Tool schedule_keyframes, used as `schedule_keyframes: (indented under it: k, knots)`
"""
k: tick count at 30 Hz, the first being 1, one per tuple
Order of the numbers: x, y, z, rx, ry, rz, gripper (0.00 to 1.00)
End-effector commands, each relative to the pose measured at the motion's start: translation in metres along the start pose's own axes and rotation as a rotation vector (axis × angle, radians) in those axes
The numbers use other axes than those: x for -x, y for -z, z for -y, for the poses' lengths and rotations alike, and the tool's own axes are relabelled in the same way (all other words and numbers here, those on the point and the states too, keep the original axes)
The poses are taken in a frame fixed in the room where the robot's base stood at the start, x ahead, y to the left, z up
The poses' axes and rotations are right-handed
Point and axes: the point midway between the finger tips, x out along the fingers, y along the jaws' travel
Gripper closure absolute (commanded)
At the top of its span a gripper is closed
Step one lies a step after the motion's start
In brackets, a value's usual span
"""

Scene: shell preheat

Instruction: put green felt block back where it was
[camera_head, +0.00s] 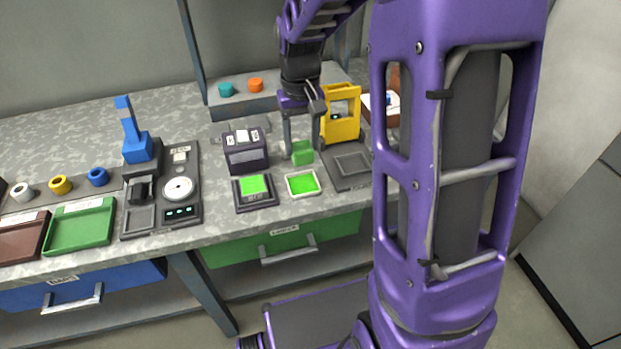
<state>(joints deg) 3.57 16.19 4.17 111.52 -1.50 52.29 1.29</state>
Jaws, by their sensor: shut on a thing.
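The green felt block (302,153) is a small bright green cube near the middle of the head view. My gripper (302,142) points down from above and is shut on it, with a finger on either side. The block appears just behind a white-rimmed square tray (290,190) with a bright green inside. I cannot tell whether the block touches the worktop or hangs above it. A dark-framed square (240,196) with a green face lies to the left of the white-rimmed tray.
A dark box (246,158) stands left of the block. A yellow frame (354,126) and a grey recessed tray (350,181) are close on the right. A raised shelf (240,103) holds teal and orange pieces behind. A blue-armed device (139,148) and green tray (80,243) stand left.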

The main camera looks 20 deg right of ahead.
Motion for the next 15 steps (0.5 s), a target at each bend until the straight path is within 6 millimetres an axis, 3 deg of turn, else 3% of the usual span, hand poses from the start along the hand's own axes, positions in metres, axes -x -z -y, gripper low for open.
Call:
schedule_keyframes:
  k: [1,4,15]
  knots:
    - [-0.014,-0.001,0.000,0.000,0.000,0.004,0.88]
    - [-0.033,-0.001,0.000,0.000,0.000,0.005,0.88]
    - [-0.071,-0.001,0.000,-0.001,0.001,0.004,0.88]
